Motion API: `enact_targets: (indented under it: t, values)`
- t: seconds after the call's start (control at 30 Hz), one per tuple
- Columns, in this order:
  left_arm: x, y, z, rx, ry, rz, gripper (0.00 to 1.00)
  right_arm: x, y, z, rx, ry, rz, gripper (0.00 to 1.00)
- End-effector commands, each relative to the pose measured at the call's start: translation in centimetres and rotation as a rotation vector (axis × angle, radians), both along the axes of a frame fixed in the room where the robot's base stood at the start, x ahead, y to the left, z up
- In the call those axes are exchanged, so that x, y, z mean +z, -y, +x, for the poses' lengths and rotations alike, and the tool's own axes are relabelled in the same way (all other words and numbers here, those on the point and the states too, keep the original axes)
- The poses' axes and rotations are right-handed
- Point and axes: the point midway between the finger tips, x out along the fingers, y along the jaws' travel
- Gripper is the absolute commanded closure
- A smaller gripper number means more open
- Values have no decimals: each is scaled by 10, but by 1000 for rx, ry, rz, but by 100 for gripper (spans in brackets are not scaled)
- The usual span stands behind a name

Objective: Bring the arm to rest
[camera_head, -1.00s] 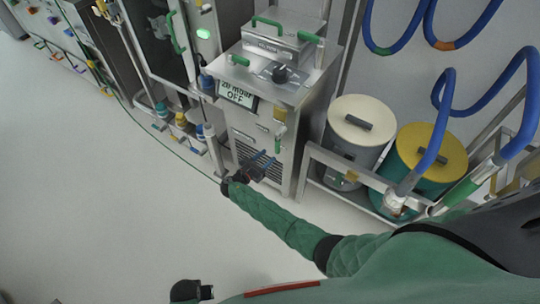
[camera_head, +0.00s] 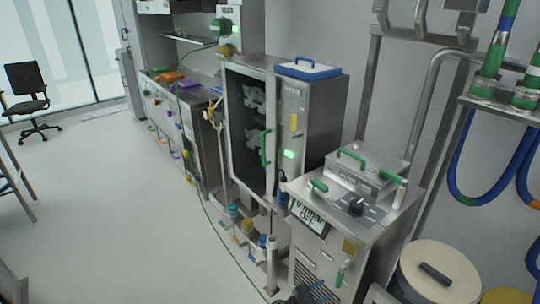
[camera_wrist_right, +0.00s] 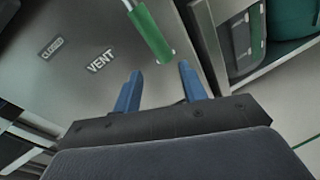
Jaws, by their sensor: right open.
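My right gripper (camera_head: 316,291) shows only in part at the bottom edge of the head view, in front of the steel cabinet (camera_head: 335,262). In the right wrist view its two blue fingers (camera_wrist_right: 161,88) are apart with nothing between them. They point at a steel panel (camera_wrist_right: 95,55) with "CLOSED" and "VENT" labels and a green-sleeved handle (camera_wrist_right: 150,32). I cannot tell whether the fingers touch the panel. The rest of my right arm is out of the head view. My left gripper is not in view.
A glass-doored cabinet (camera_head: 248,128) stands behind the steel cabinet. A cream-lidded drum (camera_head: 440,275) stands at the lower right. Blue hoses (camera_head: 465,185) hang at the right. Open floor (camera_head: 110,220) lies to the left, with an office chair (camera_head: 27,95) far back.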

Motion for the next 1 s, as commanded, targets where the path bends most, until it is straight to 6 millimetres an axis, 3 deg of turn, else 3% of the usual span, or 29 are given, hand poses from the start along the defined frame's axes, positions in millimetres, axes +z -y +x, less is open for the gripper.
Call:
enact_targets:
  t: [0.23,0.4,0.53,0.67,0.8,1.0]
  values:
    - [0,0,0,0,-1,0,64,-7,-23,16,-59,248,459,58]
    - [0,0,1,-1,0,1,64,9,-47,34,-183,452,879,58]
    - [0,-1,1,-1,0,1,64,14,-68,25,-323,567,1197,58]
    - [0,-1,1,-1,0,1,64,15,-84,-5,-500,641,1485,58]
    - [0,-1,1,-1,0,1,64,13,-93,-50,-676,664,1707,58]
    - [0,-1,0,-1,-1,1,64,5,-90,-121,-842,636,1857,58]
